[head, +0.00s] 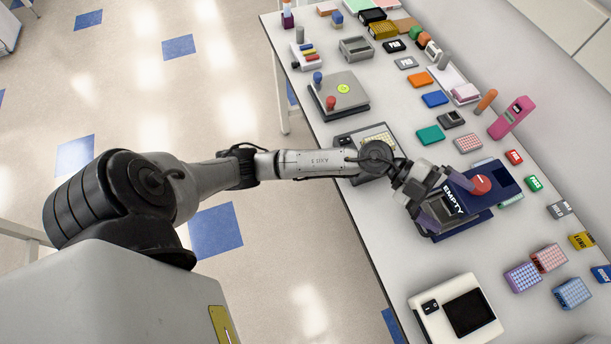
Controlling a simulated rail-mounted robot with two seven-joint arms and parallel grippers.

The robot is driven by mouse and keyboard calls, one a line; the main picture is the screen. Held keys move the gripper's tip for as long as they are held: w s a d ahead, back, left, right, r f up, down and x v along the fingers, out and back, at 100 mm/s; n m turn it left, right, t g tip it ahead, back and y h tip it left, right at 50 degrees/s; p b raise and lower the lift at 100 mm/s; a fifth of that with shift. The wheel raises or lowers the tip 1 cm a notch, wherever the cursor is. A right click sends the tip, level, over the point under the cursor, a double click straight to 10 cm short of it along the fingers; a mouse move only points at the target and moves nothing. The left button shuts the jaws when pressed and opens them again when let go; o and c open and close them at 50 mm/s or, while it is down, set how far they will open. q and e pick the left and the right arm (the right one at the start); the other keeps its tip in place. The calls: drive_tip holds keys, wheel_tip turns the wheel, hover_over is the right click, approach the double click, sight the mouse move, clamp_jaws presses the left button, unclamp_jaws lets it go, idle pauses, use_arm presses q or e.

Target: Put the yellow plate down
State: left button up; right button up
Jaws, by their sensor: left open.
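A pale yellow gridded plate (379,139) shows in the head view, seated in a grey and black cycler (344,141) and partly hidden behind my left arm's wrist. My left gripper (438,213) is open, at the front left of a dark blue cycler (478,221) with a red knob (480,185) and a label reading EMPTY. The gripper overlaps this cycler in the picture; I cannot tell whether they touch. The space between the fingers is largely hidden, and I see no yellow plate there. My right gripper is not in view.
A cream cycler with a black screen (470,313) stands in front. Purple (523,277), pink (549,258) and blue (573,292) gridded plates lie to the right. A grey cycler (339,96) stands farther back. White bench (390,235) shows bare left of the gripper.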

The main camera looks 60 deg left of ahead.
use_arm(q)
drive_tip(key=s+a+f+n+t+y, duration=0.4)
drive_tip(key=a+n+y, duration=0.2)
drive_tip(key=n+y, duration=0.4)
drive_tip(key=s+a+f+n+t+y, duration=0.4)
drive_tip(key=a+n+y, duration=0.35)
drive_tip(key=n, duration=0.45)
drive_tip(key=s+f+g, duration=0.4)
drive_tip(key=s, duration=0.3)
drive_tip(key=s+d+f+g, duration=0.1)
drive_tip(key=s+f+g, duration=0.2)
drive_tip(key=s, duration=0.4)
drive_tip(key=s+f+m+g, duration=0.1)
drive_tip(key=s+f+g, duration=0.3)
drive_tip(key=s, duration=0.3)
drive_tip(key=shift+d+f+g+h, duration=0.25)
drive_tip(key=shift+f+g+h, duration=0.1)
drive_tip(key=shift+g, duration=0.15)
drive_tip(key=shift+a, duration=0.1)
